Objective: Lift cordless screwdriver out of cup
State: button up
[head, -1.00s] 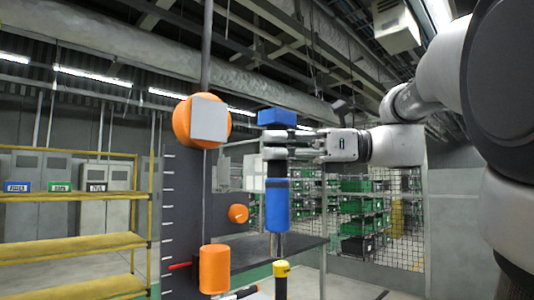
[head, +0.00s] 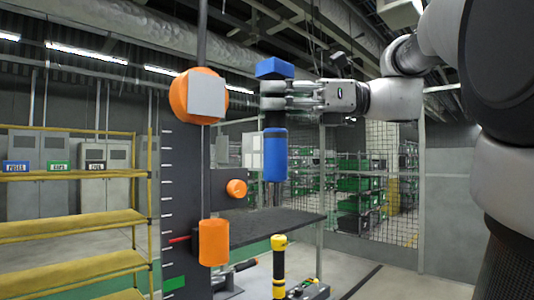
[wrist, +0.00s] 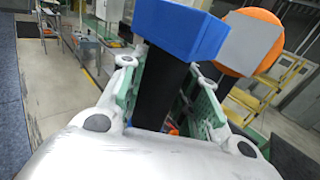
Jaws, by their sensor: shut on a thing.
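The cordless screwdriver has a blue block (head: 275,68) on top, a black handle, and a blue cylindrical lower body (head: 275,157). It hangs upright in the head view, with no support visible directly under it. My gripper (head: 276,95) reaches in from the right and is shut on the black handle, just under the blue block. In the wrist view the green-padded fingers press on both sides of the black handle (wrist: 160,85), with the blue block (wrist: 180,28) above. I cannot clearly identify the cup.
A dark panel with an orange disc (head: 197,95) and an orange cylinder (head: 214,242) stands left of the screwdriver. A dark tabletop (head: 265,222) lies behind it. A yellow and black upright object (head: 279,262) is below. Yellow shelving (head: 70,226) is at the far left.

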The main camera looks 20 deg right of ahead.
notch_tip(320, 180, up, 22)
dwell(3.7)
dwell(0.4)
